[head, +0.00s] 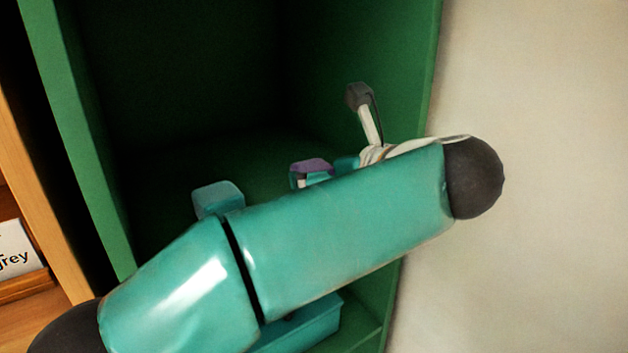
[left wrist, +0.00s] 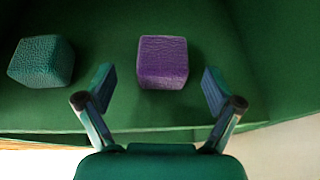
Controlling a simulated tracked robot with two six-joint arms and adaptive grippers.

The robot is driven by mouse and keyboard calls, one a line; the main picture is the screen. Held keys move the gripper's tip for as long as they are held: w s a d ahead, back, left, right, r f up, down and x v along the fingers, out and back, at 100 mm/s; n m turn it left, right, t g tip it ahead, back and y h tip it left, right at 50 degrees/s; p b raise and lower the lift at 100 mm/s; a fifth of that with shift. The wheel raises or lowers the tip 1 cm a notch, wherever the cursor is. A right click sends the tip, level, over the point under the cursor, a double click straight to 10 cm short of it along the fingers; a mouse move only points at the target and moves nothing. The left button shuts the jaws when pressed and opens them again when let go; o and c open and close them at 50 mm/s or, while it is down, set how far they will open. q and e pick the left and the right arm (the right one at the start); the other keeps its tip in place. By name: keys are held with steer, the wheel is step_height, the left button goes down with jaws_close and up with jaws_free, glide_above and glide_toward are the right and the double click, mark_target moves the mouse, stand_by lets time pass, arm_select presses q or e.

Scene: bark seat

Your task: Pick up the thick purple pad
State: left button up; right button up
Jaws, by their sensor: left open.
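The thick purple pad (left wrist: 162,62) is a block with a rough surface, resting on the green shelf floor in the left wrist view. In the head view only its top part (head: 313,165) shows above my left arm, which hides the rest. My left gripper (left wrist: 159,90) is open and empty. Its two fingers point at the pad, one to each side, with a gap on both sides. The pad lies centred, mostly just beyond the fingertips. My right gripper is in neither view.
A teal block (left wrist: 41,61) sits left of the pad, also in the head view (head: 218,198). The green compartment (head: 432,60) has side walls and a front edge. A wooden shelf with a white label (head: 17,250) reading "grey" stands at left.

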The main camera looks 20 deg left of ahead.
mark_target(313, 166)
arm_select(q)
steer(key=x, duration=0.5)
steer(key=shift+w+d+r, duration=0.1)
steer(key=shift+w, duration=0.05)
steer(key=shift+c, duration=0.4)
steer(key=c, duration=0.9)
